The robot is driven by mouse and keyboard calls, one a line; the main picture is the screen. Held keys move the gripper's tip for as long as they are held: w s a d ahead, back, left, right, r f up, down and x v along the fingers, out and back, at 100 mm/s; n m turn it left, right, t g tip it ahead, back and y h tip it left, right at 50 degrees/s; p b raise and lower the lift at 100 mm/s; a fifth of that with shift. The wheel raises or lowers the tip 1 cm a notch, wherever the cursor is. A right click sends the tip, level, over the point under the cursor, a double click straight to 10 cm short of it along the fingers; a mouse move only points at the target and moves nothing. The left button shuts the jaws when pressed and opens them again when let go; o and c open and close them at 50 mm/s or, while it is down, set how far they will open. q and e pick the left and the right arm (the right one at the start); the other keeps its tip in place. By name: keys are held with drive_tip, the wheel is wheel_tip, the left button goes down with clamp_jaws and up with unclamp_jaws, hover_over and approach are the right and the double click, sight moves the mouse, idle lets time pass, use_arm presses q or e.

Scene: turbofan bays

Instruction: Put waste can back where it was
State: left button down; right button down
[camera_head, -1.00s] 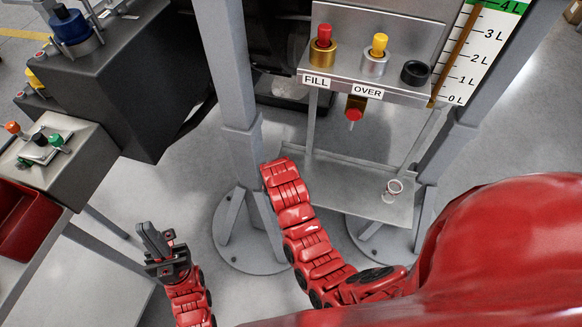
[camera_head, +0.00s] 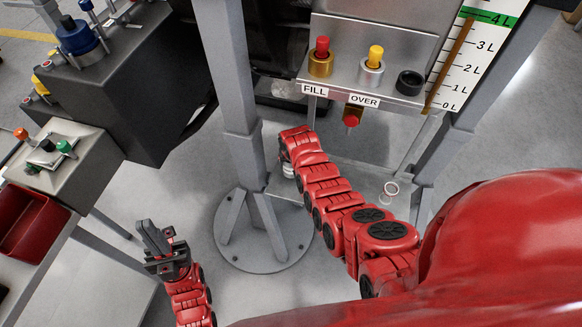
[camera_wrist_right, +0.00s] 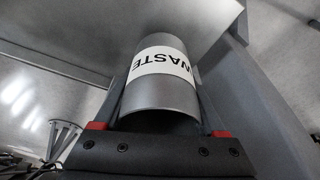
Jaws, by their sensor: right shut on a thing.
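The waste can (camera_wrist_right: 165,95), a grey cylinder with a white band reading WASTE, fills the middle of the right wrist view. My right gripper (camera_wrist_right: 162,112) is shut on it, with a finger on each side. In the head view, my right arm hides that gripper; a small pale piece, probably the can (camera_head: 289,170), shows beside the arm's end near the lower shelf (camera_head: 345,178). I cannot tell whether the can touches a surface. My left gripper (camera_head: 160,243) is raised at the lower left, away from the can; its jaw gap is unclear.
A small clear ringed vessel (camera_head: 391,188) stands on the lower shelf's right side. Above are the FILL valve (camera_head: 321,58), the OVER valve (camera_head: 372,68) and a spout with a red tip (camera_head: 352,117). A grey post (camera_head: 236,110) stands just left of my right arm.

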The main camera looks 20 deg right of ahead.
sight(291, 169)
drive_tip(key=shift+f, duration=0.75)
drive_tip(key=shift+f+b, duration=0.35)
drive_tip(key=shift+f, duration=0.6)
drive_tip(key=shift+f, duration=0.1)
drive_tip(key=shift+c, duration=2)
unclamp_jaws()
drive_tip(key=shift+f, duration=0.15)
drive_tip(key=o, duration=0.4)
drive_tip(key=shift+r, duration=0.2)
